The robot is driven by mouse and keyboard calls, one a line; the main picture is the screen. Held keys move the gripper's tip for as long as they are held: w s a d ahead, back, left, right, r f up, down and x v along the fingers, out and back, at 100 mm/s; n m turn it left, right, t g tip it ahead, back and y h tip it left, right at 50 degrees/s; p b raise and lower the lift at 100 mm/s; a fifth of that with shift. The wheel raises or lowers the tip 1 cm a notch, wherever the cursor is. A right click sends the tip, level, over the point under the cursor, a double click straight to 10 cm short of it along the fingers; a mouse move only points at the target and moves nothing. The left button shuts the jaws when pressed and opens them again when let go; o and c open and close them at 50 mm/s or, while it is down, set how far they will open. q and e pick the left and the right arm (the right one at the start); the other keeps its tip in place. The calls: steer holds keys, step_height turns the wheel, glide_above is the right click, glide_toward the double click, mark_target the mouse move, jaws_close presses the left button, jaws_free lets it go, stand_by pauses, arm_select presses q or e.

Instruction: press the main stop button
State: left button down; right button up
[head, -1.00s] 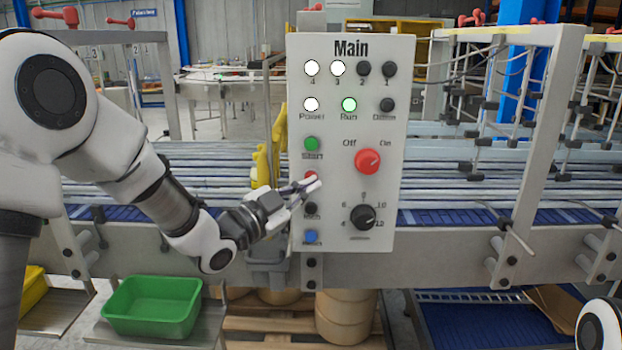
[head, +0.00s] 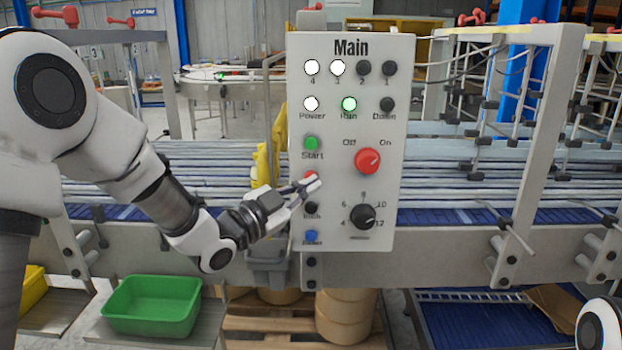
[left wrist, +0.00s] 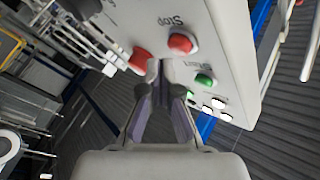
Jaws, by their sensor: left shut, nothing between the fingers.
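The white panel labelled Main (head: 340,215) stands upright in the middle of the head view. Its red stop button (head: 311,175) sits in the left column under the green start button (head: 311,143), partly hidden by my left fingers. My left gripper (head: 316,182) is shut and empty, its tips at the stop button. In the left wrist view the red button under the word Stop (left wrist: 183,43) is fully visible, just beyond and right of the fingertips (left wrist: 160,65). I cannot tell whether the tips touch it. My right gripper is out of view.
A red rotary knob (head: 367,161) and a black dial (head: 363,217) are on the panel's right. A black button (head: 311,208) and a blue button (head: 311,236) lie below the stop button. The conveyor (head: 450,180) runs behind. A green bin (head: 152,305) stands lower left.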

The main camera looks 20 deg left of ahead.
arm_select(q)
steer(key=shift+w, duration=0.1)
steer(key=shift+w+a, duration=0.1)
steer(key=shift+w, duration=0.25)
steer(key=shift+w+a, duration=0.15)
steer(key=shift+w, duration=0.3)
stand_by(0.8)
steer(key=shift+s+b, duration=0.1)
steer(key=shift+b, duration=0.2)
steer(key=shift+s+d+b, duration=0.25)
steer(key=shift+s+b, duration=0.15)
steer(key=shift+s, duration=0.4)
